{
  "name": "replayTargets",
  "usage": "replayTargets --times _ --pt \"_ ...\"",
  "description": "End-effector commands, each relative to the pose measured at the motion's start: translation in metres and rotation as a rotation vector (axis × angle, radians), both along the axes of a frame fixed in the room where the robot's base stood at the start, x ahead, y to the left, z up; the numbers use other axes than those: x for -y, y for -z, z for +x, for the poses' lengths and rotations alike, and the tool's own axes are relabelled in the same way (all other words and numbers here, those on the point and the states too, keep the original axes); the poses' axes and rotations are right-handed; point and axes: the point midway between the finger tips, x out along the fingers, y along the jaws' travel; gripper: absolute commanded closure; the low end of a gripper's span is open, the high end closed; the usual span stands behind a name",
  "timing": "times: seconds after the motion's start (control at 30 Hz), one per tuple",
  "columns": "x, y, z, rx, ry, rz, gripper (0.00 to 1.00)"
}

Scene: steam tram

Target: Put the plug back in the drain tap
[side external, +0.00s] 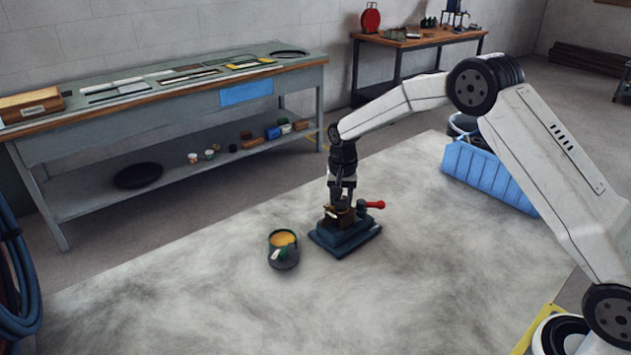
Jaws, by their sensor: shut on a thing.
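The drain tap (343,236) stands on the pale work surface, on a dark blue square base, with a brass-brown body and a red-handled lever (374,204) pointing right. My gripper (341,201) points straight down over the top of the tap body. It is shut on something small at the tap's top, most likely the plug. The plug itself is hidden by the fingers and too small to make out. I cannot tell whether it sits in the tap's opening or just above it.
A green tin (283,240) with yellow-orange contents stands left of the tap, a dark round lid (285,259) against its front. A blue crate (488,176) is at the right behind. A grey workbench (168,80) runs along the wall. The surface front left is clear.

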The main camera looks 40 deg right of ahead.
Motion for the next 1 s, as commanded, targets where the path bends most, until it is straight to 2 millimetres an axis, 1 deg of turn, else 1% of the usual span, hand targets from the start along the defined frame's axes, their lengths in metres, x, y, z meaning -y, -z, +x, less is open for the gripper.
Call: replayTargets --times 0.47,0.5,0.57,0.6,0.83,0.87,0.9,1.0 --pt "0.0000 0.0023 -0.0002 -0.001 0.000 0.001 1.00" --pt "0.0000 0.0024 -0.0003 -0.001 0.000 0.000 0.47" --pt "0.0001 0.0023 -0.0004 -0.001 0.000 0.000 0.28" --pt "0.0000 0.0022 -0.0003 -0.001 0.000 0.000 0.15" --pt "0.0000 0.0015 -0.0002 0.000 0.000 0.000 0.15" --pt "-0.0001 0.0020 -0.0005 -0.001 0.000 0.000 0.06" --pt "0.0000 0.0020 -0.0005 -0.001 0.000 0.000 0.03" --pt "0.0000 0.0018 -0.0005 -0.001 0.000 0.000 0.03"
